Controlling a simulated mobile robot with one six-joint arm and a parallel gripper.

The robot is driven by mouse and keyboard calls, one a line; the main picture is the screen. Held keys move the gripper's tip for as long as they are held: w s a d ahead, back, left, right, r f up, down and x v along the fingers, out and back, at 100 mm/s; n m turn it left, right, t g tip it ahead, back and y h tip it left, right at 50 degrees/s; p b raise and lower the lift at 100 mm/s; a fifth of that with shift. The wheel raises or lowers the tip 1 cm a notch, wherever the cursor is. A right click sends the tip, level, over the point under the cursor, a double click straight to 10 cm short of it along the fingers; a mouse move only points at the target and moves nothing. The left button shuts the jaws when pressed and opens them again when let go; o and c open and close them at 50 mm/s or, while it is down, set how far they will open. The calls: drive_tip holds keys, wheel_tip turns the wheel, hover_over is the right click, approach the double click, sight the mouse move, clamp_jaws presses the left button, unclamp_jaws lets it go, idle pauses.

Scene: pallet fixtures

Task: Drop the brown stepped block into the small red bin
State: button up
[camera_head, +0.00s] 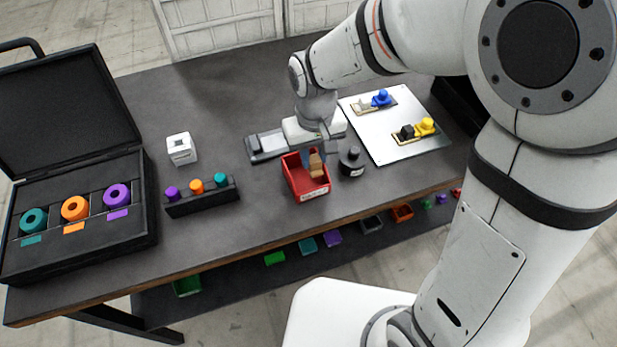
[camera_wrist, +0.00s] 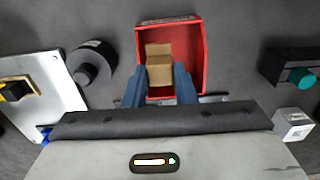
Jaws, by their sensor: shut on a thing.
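The small red bin (camera_head: 294,182) stands on the dark table, close to its front edge. It also shows in the wrist view (camera_wrist: 201,50). My gripper (camera_wrist: 160,86) points down over the bin, its two blue fingers on either side of the brown stepped block (camera_wrist: 158,55). The gripper is shut on the block. In the head view the block (camera_head: 316,165) appears over or inside the bin's opening. I cannot tell whether it touches the bin floor.
A black round weight (camera_head: 352,163) stands close to the bin's right. A black rack with coloured pegs (camera_head: 203,199) lies to the left, with a white cube (camera_head: 181,149) behind it. A white board (camera_head: 398,135) is at right, an open black case (camera_head: 80,245) at far left.

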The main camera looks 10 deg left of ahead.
drive_tip(key=shift+f, duration=0.2)
drive_tip(key=o, duration=1)
drive_tip(key=shift+o, duration=0.2)
wheel_tip(320, 180, up, 8)
drive_tip(key=shift+s+f, duration=0.1)
drive_tip(key=s+d+r+m+t, duration=0.1)
drive_tip(key=s+d+m, duration=0.2)
drive_tip(key=d, duration=0.8)
drive_tip(key=s+d+r+m+t, duration=0.1)
drive_tip(key=s+d+m+t, duration=0.1)
drive_tip(key=d, duration=1)
drive_tip(key=s+m, duration=0.1)
drive_tip(key=s, duration=0.1)
drive_tip(key=shift+s, duration=0.35)
